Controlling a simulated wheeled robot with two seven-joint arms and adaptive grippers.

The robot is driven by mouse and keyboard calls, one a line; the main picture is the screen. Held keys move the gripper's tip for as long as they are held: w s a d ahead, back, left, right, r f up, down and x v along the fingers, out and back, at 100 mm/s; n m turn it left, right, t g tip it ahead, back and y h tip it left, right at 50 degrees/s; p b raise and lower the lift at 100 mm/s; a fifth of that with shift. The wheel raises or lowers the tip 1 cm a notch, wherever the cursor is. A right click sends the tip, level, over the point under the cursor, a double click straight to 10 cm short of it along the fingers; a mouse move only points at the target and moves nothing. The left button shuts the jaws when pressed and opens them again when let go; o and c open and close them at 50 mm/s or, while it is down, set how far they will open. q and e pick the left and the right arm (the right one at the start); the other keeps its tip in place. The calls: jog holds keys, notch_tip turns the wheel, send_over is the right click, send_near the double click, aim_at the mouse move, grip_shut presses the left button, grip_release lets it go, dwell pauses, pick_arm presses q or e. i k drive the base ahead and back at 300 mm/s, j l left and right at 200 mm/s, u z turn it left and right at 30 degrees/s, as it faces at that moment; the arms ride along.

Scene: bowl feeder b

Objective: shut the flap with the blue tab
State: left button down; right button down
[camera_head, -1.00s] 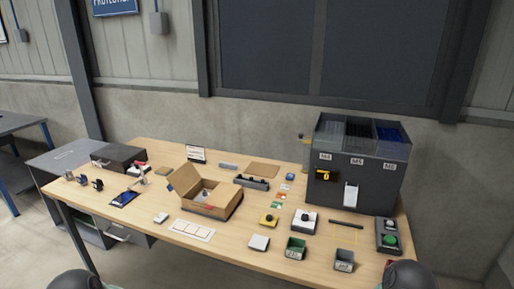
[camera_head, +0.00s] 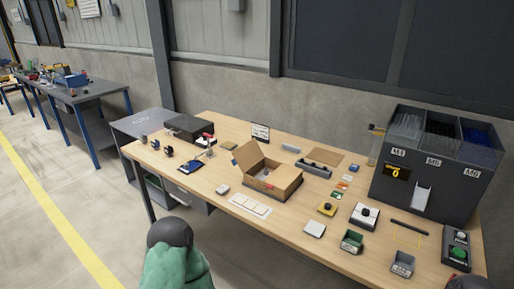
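An open cardboard box (camera_head: 282,182) stands near the middle of the wooden table. One of its flaps (camera_head: 248,156) is raised at the left. A dark grey feeder (camera_head: 425,203) stands at the table's right end, with three open bins on top, a yellow display and a pale chute at its front. Parts of my own arms show at the bottom edge, dark and rounded, with green on the left one. Neither gripper is in view.
A control box with a green button (camera_head: 458,253) is at right.

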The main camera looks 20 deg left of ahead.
aim_at(247, 155)
jog(key=i+j+z, duration=0.3)
jog(key=j, duration=0.85)
jog(key=j+z, duration=0.35)
jog(key=j, duration=0.8)
jog(key=j+z, duration=0.15)
jog(key=j, duration=0.25)
jog(key=j+z, duration=0.15)
jog(key=j, duration=0.3)
jog(key=k+j+z, duration=0.2)
jog(key=j, duration=0.2)
jog(key=j+z, duration=0.15)
jog(key=j, duration=0.3)
jog(key=j+z, duration=0.15)
jog(key=j, duration=0.25)
jog(key=k+j+z, duration=0.15)
jog(key=j, duration=0.2)
jog(key=k+j+z, duration=0.15)
jog(key=j, duration=0.25)
